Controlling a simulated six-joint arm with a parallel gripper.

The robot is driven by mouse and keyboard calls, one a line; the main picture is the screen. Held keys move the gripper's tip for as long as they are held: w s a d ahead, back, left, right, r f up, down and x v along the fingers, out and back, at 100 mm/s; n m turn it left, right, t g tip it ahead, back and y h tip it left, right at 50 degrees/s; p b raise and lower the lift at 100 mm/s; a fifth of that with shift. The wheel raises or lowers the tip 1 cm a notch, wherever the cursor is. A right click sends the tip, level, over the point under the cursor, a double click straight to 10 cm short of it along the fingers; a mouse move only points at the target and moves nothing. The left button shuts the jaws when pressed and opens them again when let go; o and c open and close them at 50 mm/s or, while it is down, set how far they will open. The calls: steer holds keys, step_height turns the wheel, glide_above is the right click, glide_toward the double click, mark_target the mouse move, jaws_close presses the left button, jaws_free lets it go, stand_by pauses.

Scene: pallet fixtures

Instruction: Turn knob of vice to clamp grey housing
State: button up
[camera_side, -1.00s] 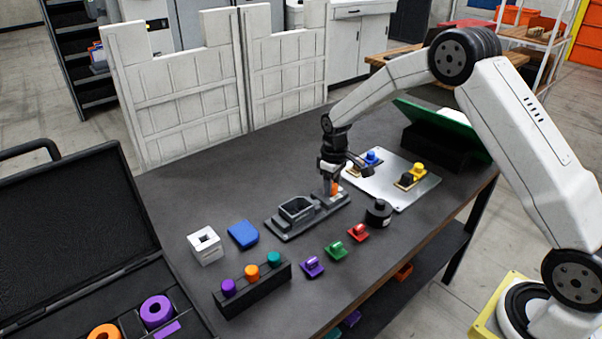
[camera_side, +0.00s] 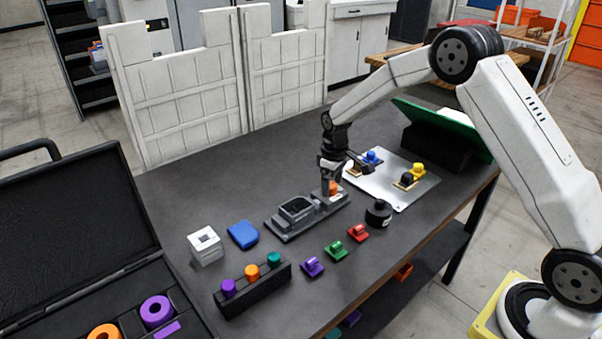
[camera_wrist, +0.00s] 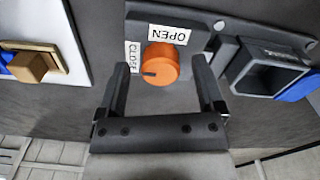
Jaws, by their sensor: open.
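The vice (camera_side: 280,233) lies on the dark table in the side view. It also shows in the wrist view (camera_wrist: 197,40). The grey housing (camera_side: 297,207), an open-topped box, sits in the vice; in the wrist view the housing (camera_wrist: 264,76) is at the right. The orange knob (camera_wrist: 163,62) is at the vice's other end, between the OPEN and CLOSE labels. Its dark mark points left, near the CLOSE label. My gripper (camera_wrist: 161,80) is open, with one finger on each side of the knob and gaps visible. In the side view my gripper (camera_side: 331,180) partly hides the knob.
A metal plate (camera_side: 408,195) with blue and yellow parts is right of the vice. A black cylinder (camera_side: 378,214) and a red part (camera_side: 357,233) are close in front. A blue block (camera_side: 242,235) and white block (camera_side: 205,246) are left.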

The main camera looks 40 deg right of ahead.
mark_target(333, 185)
steer(key=shift+r, duration=3.65)
steer(key=shift+s, duration=0.1)
steer(key=s+a+m+t, duration=0.1)
steer(key=s+a, duration=0.2)
steer(key=s, duration=0.8)
steer(key=s+a+m+t, duration=0.1)
steer(key=s+a+m, duration=0.1)
steer(key=s, duration=1)
steer(key=shift+s+a+f+t, duration=0.15)
steer(key=shift+a+f+t, duration=0.15)
steer(key=shift+a, duration=0.55)
